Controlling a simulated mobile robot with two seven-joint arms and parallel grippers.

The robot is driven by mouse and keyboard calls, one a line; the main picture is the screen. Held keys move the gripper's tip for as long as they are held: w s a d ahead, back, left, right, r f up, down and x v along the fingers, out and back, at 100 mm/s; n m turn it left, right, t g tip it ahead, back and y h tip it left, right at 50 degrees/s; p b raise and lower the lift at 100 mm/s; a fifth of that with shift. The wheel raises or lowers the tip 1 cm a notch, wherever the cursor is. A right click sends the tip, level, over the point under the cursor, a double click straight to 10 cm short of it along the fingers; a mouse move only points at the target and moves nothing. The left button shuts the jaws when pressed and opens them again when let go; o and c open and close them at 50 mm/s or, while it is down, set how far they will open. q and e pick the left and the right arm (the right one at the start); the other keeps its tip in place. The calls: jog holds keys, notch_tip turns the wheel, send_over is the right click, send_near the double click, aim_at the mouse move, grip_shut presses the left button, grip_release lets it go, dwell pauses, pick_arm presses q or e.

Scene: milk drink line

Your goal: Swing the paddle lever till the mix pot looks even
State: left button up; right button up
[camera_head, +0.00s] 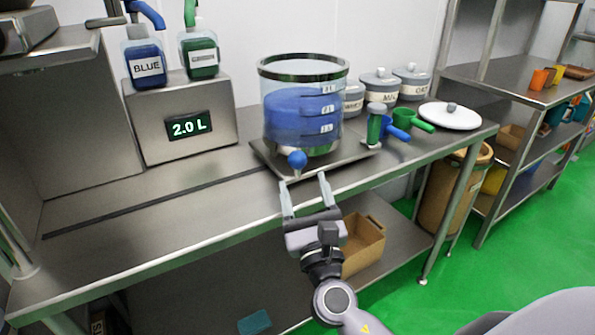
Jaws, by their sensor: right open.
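The mix pot (300,112) is a clear, dark-rimmed cylinder on a flat metal base plate (345,160). It holds blue liquid with level marks on its wall, and a paler band shows at its bottom. The paddle lever's blue ball knob (297,159) sticks out at the front of the pot; the rest of the lever is hard to make out. My right gripper (303,183) is open and empty in front of the knob, its two fingers pointing toward it, with a small gap that I cannot judge exactly. My left gripper is not in view.
A dispenser box (185,115) reading 2.0 L stands left, with blue (145,62) and green (199,55) bottles above. Green and blue scoops (413,121), lidded jars (379,86) and a white lid (450,115) stand right. The counter's front left is clear.

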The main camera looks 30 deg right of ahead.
aim_at(299, 166)
jog(key=shift+w+d+r, duration=0.15)
jog(key=shift+w+r, duration=0.15)
jog(key=shift+w, duration=0.1)
jog(key=p+x, duration=0.1)
jog(key=x, duration=0.3)
jog(key=shift+w+d+r, duration=0.1)
jog(key=shift+w+r, duration=0.05)
jog(key=shift+w, duration=0.1)
jog(key=shift+w+d+r, duration=0.15)
jog(key=shift+w+d, duration=0.05)
jog(key=shift+w, duration=0.45)
grip_shut()
